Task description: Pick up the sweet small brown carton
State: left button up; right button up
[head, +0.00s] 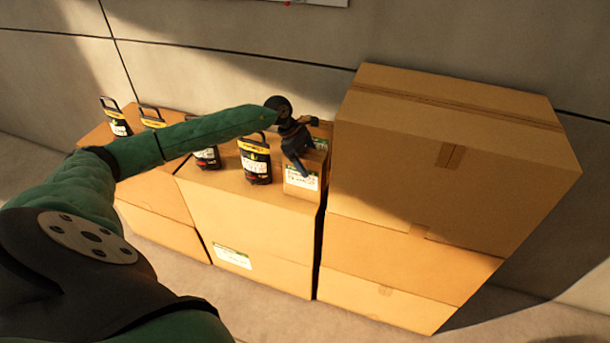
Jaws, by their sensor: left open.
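The small brown carton (302,180) stands upright on the right end of the middle stack of large boxes, close to the taller stack. It has a white label with a green band on its front. My left gripper (301,165) is over the carton, in front of its upper part, and hides some of it. The gripper is open, with its dark fingers pointing down. I cannot tell whether the fingers touch the carton. My right gripper is not in view.
Several similar containers stand further left, one partly behind my arm. A taller box stack (440,150) rises close on the right. A concrete wall (230,35) is behind.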

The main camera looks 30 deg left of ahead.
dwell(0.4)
pick_arm(q)
grip_shut()
